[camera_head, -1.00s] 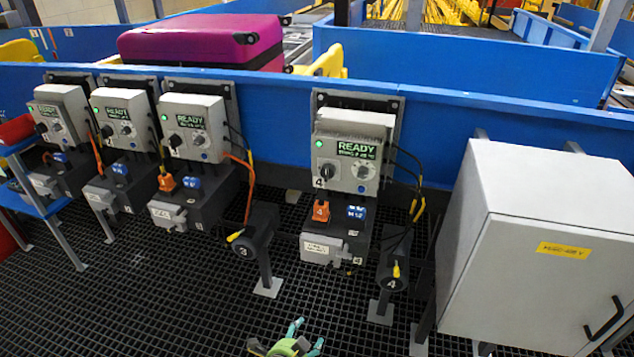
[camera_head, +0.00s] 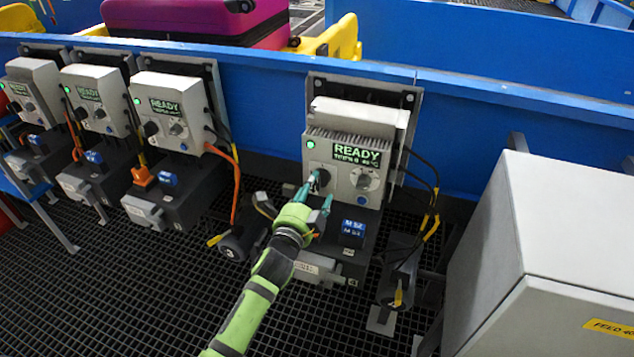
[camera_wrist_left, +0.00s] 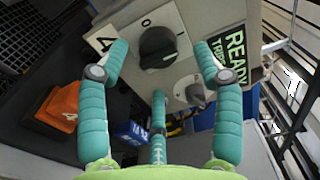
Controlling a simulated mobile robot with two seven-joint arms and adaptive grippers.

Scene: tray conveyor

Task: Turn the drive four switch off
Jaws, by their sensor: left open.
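The drive four box (camera_head: 345,150) is grey, with a lit green lamp and a green READY display. Its black rotary switch (camera_wrist_left: 158,47) sits on a white plate with 0 and I marks, beside the number 4 label (camera_wrist_left: 103,40). In the head view the switch (camera_head: 323,176) is partly covered by a finger. My left gripper (camera_head: 319,190) is open at the box front. In the wrist view its two outer teal fingers stand either side of the switch and the third is below; I cannot tell whether they touch it. My right gripper is not in view.
A grey dial (camera_head: 364,180) is right of the switch. An orange plug (camera_wrist_left: 62,106) and blue connector (camera_head: 353,230) are below. Similar drive boxes (camera_head: 172,115) stand left. A large grey cabinet (camera_head: 560,230) stands right; black and yellow cables hang between.

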